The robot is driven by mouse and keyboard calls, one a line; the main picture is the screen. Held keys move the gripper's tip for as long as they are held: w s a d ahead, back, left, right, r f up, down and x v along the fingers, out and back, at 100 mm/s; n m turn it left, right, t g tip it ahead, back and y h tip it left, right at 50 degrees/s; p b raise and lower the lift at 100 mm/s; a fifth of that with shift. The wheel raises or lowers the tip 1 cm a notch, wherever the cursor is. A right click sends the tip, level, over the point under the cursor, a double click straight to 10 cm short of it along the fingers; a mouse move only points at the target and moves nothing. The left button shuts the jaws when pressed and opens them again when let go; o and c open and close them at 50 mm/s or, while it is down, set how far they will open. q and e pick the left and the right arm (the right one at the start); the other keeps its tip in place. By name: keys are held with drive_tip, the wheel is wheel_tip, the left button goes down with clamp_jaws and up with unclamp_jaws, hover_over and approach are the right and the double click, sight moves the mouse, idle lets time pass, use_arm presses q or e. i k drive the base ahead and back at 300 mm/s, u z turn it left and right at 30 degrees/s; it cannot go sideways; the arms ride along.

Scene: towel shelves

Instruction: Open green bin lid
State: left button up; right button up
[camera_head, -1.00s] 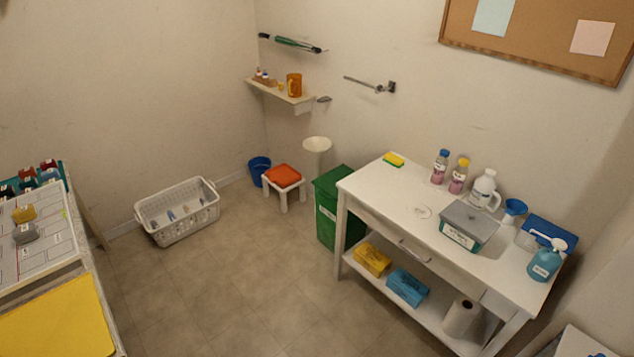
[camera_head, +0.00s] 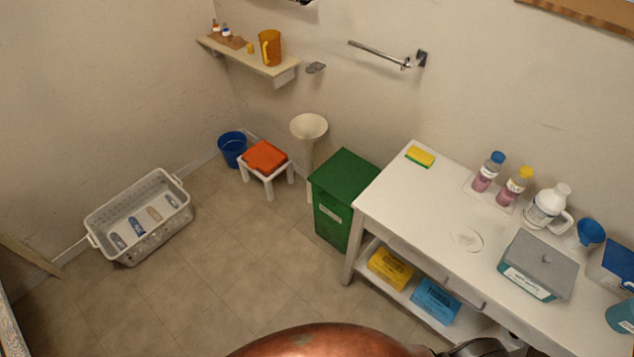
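The green bin (camera_head: 333,217) stands on the floor against the left end of the white table. Its flat green lid (camera_head: 345,174) is closed on top, and a white label is on its front. Neither of my grippers shows in the head view. A copper-coloured rounded part of my own body fills the bottom middle of the view, well below the bin in the picture.
The white table (camera_head: 440,226) holds bottles, a sponge (camera_head: 420,157) and a grey-lidded box (camera_head: 536,265). Left of the bin stand a funnel-shaped stand (camera_head: 309,126), a small stool (camera_head: 266,158), a blue bucket (camera_head: 232,148) and a white basket (camera_head: 140,216). Open floor lies in front.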

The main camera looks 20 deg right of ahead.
sight(346, 174)
drive_tip(key=u, duration=1)
drive_tip(key=i, duration=1.35)
drive_tip(key=u, duration=0.1)
